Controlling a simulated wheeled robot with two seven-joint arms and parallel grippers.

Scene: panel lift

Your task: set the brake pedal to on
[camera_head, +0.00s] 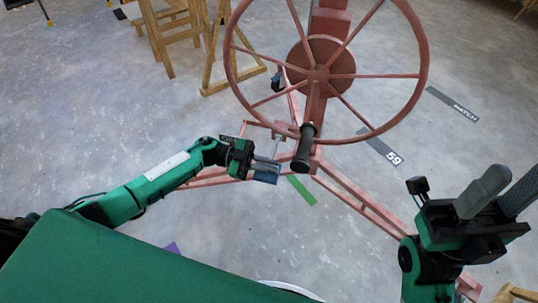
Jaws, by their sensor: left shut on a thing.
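The panel lift is a red frame with a large spoked wheel (318,74) at top centre and a black handle (306,148) on the wheel's lower rim. A small blue plate, which looks like the brake pedal (265,178), is low on the lift's left side. My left gripper (266,164) is shut on it, and the fingers hide part of it. Whether the pedal is up or down cannot be told. My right gripper (500,196) is at the lower right, with its fingers apart and empty, away from the lift's wheel.
Red base legs (362,205) spread across the grey floor below the wheel. Wooden trestles (178,35) stand at the upper left. Floor labels (384,150) and a green strip (301,190) lie near the lift. The floor at left is mostly clear.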

